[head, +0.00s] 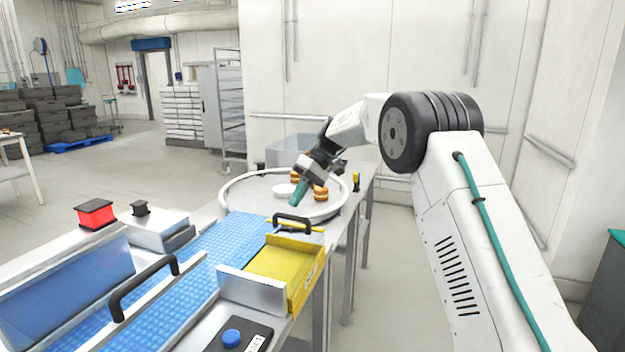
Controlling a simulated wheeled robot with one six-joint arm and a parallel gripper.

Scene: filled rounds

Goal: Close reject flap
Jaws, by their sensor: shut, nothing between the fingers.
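A yellow chute (283,262) juts out from the right side of the blue conveyor belt (205,265). A black handle (292,221) with a thin yellow edge stands at its far end. This looks like the reject flap, seen nearly edge-on, so I cannot tell its exact angle. A grey metal plate (252,291) stands along the near side of the chute. My gripper (299,193) has teal fingers, points down over the round table, and is shut and empty. It is beyond the black handle and apart from it.
The round table (237,198) holds a white dish (284,190) and several filled rounds (320,193). A second black handle (143,287) arches over the belt. Open floor lies at the left back.

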